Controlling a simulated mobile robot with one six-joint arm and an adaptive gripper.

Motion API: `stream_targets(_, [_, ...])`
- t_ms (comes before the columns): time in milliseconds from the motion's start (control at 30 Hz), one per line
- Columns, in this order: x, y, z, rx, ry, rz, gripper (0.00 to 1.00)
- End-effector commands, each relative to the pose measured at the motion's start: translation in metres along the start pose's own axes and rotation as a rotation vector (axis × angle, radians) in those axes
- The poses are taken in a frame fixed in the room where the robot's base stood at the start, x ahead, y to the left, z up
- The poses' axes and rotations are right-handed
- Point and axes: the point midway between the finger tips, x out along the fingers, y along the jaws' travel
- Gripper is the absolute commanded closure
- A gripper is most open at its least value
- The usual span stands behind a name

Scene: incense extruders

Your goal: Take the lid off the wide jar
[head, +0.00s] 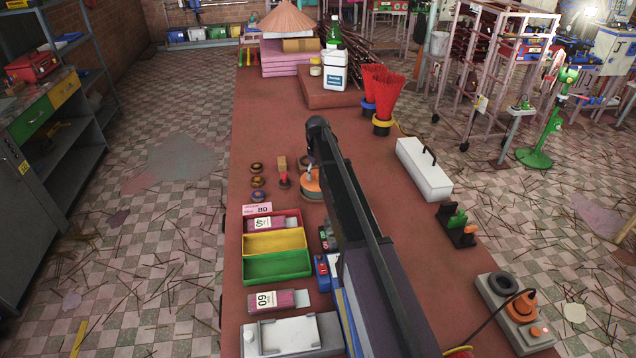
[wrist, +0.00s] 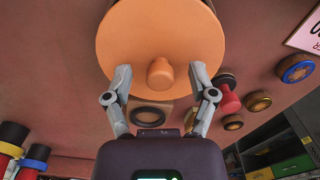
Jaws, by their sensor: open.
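The wide jar's lid is a flat orange disc (wrist: 160,30) with a small round knob (wrist: 160,73) in its middle, filling the top centre of the wrist view. In the head view the orange lid (head: 310,183) shows beside my arm, which hides part of it. The jar's body is mostly hidden under the lid. My gripper (wrist: 159,76) is open, with one fingertip on each side of the knob and a gap to it on both sides. In the head view the fingers are too small to tell apart.
Several dark rings (head: 257,182) and a red-handled stamp (head: 285,181) lie left of the jar. A tray with red, yellow and green compartments (head: 278,267) stands nearer. A white box (head: 424,169) is to the right, and bundles of red sticks (head: 386,95) stand behind.

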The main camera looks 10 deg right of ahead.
Motion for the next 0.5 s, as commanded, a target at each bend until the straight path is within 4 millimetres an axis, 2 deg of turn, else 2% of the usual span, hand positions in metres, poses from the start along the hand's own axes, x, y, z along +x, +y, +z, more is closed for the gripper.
stream_targets(467, [-0.0004,-0.0003,-0.0001,0.000,0.000,0.000,0.27])
stream_targets(500, [-0.0004,-0.0003,-0.0001,0.000,0.000,0.000,0.30])
